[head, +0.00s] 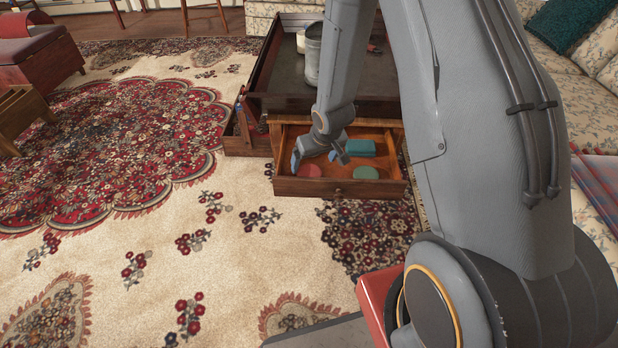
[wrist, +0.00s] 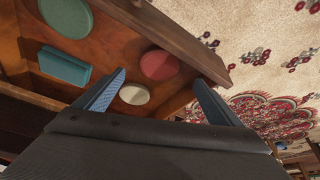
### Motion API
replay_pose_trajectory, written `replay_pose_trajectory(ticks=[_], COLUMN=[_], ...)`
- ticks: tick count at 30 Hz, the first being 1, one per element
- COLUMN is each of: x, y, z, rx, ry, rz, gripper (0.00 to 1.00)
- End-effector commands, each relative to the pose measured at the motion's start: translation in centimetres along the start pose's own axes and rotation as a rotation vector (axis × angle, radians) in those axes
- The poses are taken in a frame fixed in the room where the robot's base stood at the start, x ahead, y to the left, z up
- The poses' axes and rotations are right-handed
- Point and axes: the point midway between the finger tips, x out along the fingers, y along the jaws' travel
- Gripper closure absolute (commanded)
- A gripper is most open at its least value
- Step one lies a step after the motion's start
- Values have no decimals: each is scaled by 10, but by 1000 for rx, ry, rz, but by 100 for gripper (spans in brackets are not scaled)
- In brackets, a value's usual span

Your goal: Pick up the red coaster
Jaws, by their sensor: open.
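The red coaster (wrist: 160,65) is a flat round disc lying in the open wooden drawer, close to the drawer's front wall. It also shows in the head view (head: 308,171), at the left front of the drawer. My gripper (wrist: 158,84) is open and empty, with its blue fingers over the drawer. In the wrist picture the coaster appears between and beyond the two fingertips. In the head view my gripper (head: 320,157) hangs over the drawer's left part, just behind the coaster. I cannot tell its exact height above the coaster.
The drawer (head: 335,189) also holds a teal block (head: 360,147), a green disc (head: 366,173) and a pale round disc (wrist: 135,94) near one fingertip. The table (head: 290,104) above it carries a grey metal container (head: 313,62). Carpet in front is clear.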

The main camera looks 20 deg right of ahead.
Motion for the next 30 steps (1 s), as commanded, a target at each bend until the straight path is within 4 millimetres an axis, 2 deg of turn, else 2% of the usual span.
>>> replay_pose_trajectory(ticks=[6,11,19,27,28,30], x=[24,34,72,76,76,76], y=[0,0,1,1,1,1], z=[0,-1,-3,-4,-4,-4], rx=[1,0,0,0,0,0], ry=[-1,0,-2,0,0,0], rz=[-1,0,-1,0,0,0], gripper=[11,11,11,11,13,25])
